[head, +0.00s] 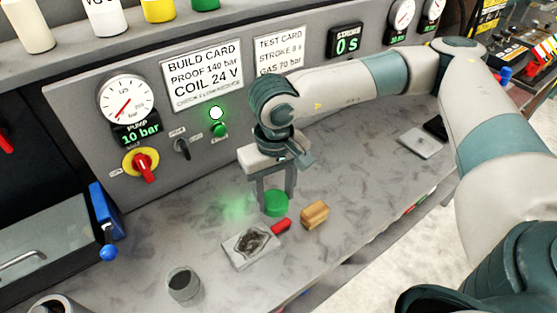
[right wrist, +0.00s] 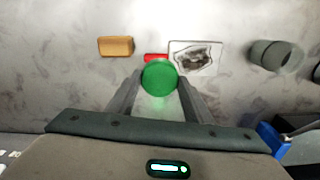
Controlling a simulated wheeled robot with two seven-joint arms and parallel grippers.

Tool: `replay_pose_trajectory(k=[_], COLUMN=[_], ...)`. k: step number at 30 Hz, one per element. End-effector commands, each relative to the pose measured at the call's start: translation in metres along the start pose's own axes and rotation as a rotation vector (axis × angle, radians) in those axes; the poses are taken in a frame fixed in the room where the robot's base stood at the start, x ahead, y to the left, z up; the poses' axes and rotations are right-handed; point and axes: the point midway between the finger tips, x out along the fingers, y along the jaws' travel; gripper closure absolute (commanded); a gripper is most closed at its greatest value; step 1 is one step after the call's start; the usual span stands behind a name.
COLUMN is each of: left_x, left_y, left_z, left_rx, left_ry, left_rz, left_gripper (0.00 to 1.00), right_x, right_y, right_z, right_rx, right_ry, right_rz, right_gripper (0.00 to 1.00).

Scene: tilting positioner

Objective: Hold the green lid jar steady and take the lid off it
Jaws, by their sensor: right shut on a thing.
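A round green lid (head: 275,204) is between the fingertips of my right gripper (head: 274,195), which is shut on it. It shows as a green disc in the right wrist view (right wrist: 159,77), between the two fingers (right wrist: 160,85). I see no jar body under it, and cannot tell whether it touches the bench. A grey, open-topped round container (head: 184,286) stands apart from it at the front left of the bench; it also shows in the right wrist view (right wrist: 272,55). My left gripper is not in view.
A grey plate with a dark rough patch (head: 251,246), a red piece (head: 281,226) and a tan block (head: 315,214) lie just in front of the gripper. The panel (head: 230,135) with gauges stands behind. A blue-knobbed part (head: 106,225) is at left.

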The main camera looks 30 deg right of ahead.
Motion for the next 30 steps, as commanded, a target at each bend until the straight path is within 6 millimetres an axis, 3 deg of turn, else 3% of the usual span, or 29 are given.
replay_pose_trajectory(k=[2, 7, 14, 17, 22, 30], left_x=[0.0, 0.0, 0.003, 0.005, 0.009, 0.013], left_y=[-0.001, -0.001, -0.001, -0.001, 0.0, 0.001], left_z=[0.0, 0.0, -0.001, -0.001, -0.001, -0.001], left_rx=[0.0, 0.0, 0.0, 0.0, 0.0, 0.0], left_ry=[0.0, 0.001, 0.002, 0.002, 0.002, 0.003], left_rz=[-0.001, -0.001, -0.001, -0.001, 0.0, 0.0], left_gripper=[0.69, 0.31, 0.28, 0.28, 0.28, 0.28], right_x=[0.0, 0.0, 0.001, 0.001, 0.0, -0.006], right_y=[0.0, 0.002, 0.026, 0.05, 0.11, 0.2], right_z=[0.0, -0.002, -0.023, -0.038, -0.062, -0.074], right_rx=[0.0, 0.016, 0.171, 0.302, 0.569, 0.913], right_ry=[0.0, 0.0, 0.005, 0.007, 0.005, 0.001], right_rz=[0.0, -0.002, -0.015, -0.022, -0.023, -0.008], right_gripper=[0.81, 0.81, 0.81, 0.81, 0.81, 0.81])
